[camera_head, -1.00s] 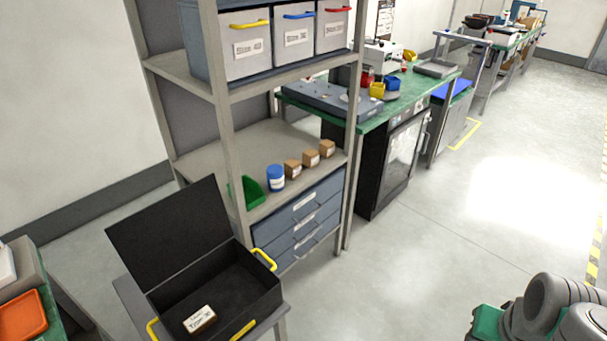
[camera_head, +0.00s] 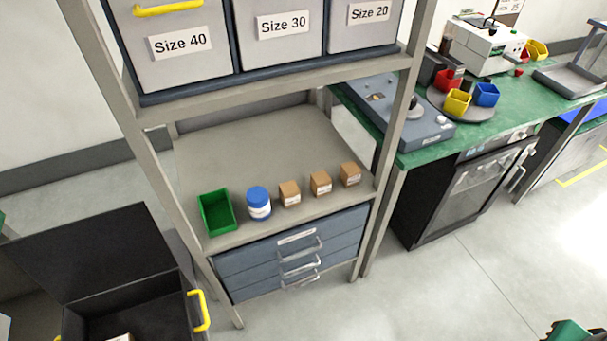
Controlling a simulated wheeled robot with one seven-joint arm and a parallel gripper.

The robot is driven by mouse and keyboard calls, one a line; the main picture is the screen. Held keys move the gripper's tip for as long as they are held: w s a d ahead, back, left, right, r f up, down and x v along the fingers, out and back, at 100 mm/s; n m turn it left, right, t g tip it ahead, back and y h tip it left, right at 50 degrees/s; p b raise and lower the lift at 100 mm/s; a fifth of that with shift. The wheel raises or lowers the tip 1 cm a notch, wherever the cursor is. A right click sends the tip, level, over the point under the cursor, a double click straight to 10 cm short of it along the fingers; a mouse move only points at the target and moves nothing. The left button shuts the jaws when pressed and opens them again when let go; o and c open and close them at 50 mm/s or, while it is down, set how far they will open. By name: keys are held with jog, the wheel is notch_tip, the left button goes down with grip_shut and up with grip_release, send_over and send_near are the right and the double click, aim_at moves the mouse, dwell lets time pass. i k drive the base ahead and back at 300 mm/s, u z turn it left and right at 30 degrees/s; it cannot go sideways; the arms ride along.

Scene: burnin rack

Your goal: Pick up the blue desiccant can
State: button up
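The blue desiccant can (camera_head: 259,203) is a small blue cylinder with a white label. It stands upright on the middle shelf (camera_head: 270,144) of the grey rack, near the front edge. A green bin (camera_head: 216,212) is just left of it and a small brown box (camera_head: 289,194) just right of it. My gripper's fingers are not in view. Only a green and dark part of my arm shows at the bottom right corner, far from the can.
Two more brown boxes (camera_head: 320,183) (camera_head: 350,175) stand along the shelf. Rack posts (camera_head: 393,135) flank it, and labelled bins (camera_head: 180,55) sit above. Blue drawers (camera_head: 297,257) are below. An open black case (camera_head: 130,305) is at lower left. The floor (camera_head: 440,290) at right is clear.

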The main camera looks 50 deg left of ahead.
aim_at(257, 199)
jog(key=i, duration=0.55)
jog(key=u, duration=4.6)
jog(key=i, duration=0.5)
jog(key=z, duration=0.05)
